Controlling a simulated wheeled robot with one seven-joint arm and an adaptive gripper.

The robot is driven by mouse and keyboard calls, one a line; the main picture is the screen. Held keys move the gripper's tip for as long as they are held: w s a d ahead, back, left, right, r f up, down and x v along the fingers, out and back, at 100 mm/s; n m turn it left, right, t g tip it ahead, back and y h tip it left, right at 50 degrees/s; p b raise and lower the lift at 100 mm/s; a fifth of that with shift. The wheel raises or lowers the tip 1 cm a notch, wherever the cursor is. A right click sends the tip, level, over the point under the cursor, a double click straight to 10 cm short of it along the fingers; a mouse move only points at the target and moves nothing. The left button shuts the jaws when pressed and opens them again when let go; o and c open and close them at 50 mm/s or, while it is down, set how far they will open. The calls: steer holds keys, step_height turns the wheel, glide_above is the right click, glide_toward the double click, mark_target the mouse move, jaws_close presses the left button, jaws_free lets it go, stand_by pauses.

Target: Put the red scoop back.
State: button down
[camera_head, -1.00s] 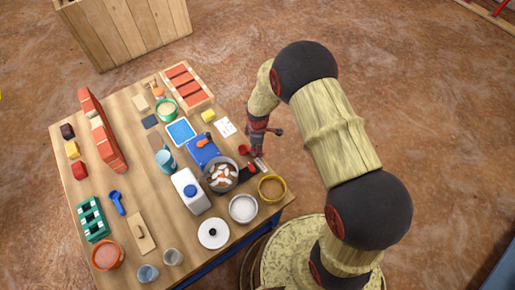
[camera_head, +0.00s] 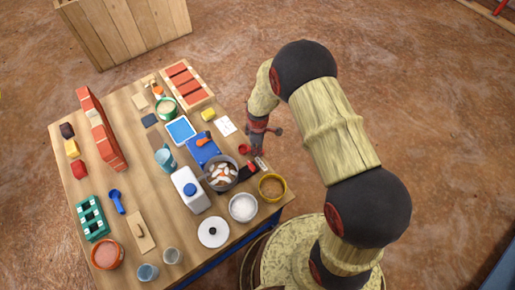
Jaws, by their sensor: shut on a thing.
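The red scoop (camera_head: 245,149) is at the right edge of the table, with its small red bowl showing to the left of my gripper. My gripper (camera_head: 257,153) points down beside the table's right edge and is shut on the scoop. The scoop's handle is mostly hidden by the fingers. A small dark and red strip with a pale piece (camera_head: 259,164) lies just below the gripper at the table edge. I cannot tell whether the scoop touches the table.
A pot with pale pieces (camera_head: 222,176), a yellow-rimmed bowl (camera_head: 272,187) and a bowl of white stuff (camera_head: 243,208) stand close by. A blue scoop (camera_head: 117,202) lies far left.

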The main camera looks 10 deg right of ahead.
steer(key=c, duration=1.8)
jaws_free()
steer(key=shift+o, duration=0.3)
steer(key=o, duration=0.4)
steer(key=shift+c, duration=0.2)
steer(key=shift+o, duration=0.2)
steer(key=shift+r, duration=0.1)
steer(key=shift+r+p, duration=2.5)
steer(key=shift+r, duration=0.9)
